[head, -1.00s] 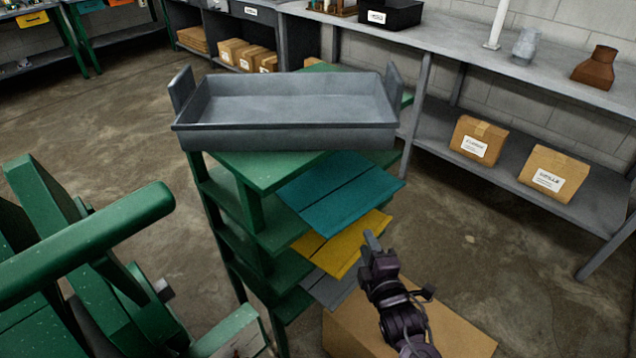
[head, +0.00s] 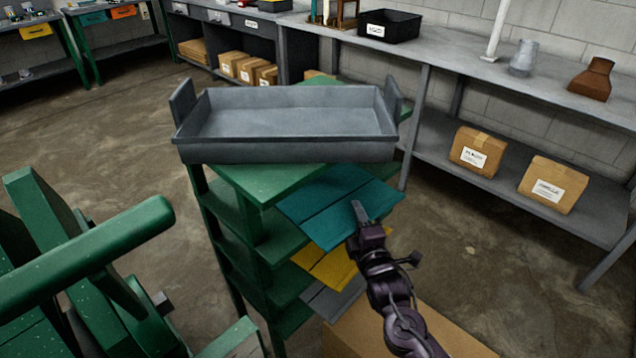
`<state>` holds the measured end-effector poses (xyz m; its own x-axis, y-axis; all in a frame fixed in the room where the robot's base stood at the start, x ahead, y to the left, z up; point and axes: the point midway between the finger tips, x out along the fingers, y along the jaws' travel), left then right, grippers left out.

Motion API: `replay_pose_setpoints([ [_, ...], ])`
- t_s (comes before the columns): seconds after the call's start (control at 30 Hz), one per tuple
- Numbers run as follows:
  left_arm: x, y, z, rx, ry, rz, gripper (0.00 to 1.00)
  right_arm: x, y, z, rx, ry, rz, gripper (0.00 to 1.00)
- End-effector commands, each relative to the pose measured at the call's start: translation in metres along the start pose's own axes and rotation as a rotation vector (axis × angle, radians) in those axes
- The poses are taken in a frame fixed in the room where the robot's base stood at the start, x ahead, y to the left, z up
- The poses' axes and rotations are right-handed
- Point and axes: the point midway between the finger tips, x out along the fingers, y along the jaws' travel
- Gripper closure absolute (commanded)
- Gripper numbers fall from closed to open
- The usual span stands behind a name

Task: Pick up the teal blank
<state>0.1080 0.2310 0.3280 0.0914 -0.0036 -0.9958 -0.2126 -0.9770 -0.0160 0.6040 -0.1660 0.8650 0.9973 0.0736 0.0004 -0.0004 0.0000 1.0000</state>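The teal blank (head: 322,207) is a flat sheet with a crease line, sticking out to the right from the upper part of the green rack (head: 262,183). My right gripper (head: 359,209) is over the near right part of the teal blank in the picture and covers a bit of it. I cannot tell whether it touches the sheet. Its fingers overlap in this view, so their opening does not show. My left gripper is not in view.
A grey tray (head: 290,152) sits on top of the rack. A yellow blank (head: 335,268) and a grey blank (head: 330,300) stick out below the teal one. A cardboard box (head: 350,340) stands under my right arm. Green machinery (head: 90,245) is at the left, and a grey workbench (head: 470,55) runs behind.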

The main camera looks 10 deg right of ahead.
Motion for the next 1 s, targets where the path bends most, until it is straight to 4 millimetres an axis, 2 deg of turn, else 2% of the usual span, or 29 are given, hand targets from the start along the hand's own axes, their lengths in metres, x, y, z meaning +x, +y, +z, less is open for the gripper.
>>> replay_pose_setpoints([
  [0.07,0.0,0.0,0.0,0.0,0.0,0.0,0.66,0.0,0.0,0.0,0.0,0.0,0.0,0.65],
  [0.33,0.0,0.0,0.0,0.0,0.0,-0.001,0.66,-0.001,0.0,0.0,0.0,0.0,-0.001,0.99],
  [0.77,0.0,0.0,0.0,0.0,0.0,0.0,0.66,0.0,0.004,0.0,0.0,-0.001,0.003,1.0],
  [0.87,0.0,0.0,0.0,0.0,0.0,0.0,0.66,0.0,0.017,0.0,0.0,0.0,0.006,1.0],
  [1.0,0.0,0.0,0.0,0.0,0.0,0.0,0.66,0.0,0.046,0.0,0.0,0.0,0.007,1.0],
])
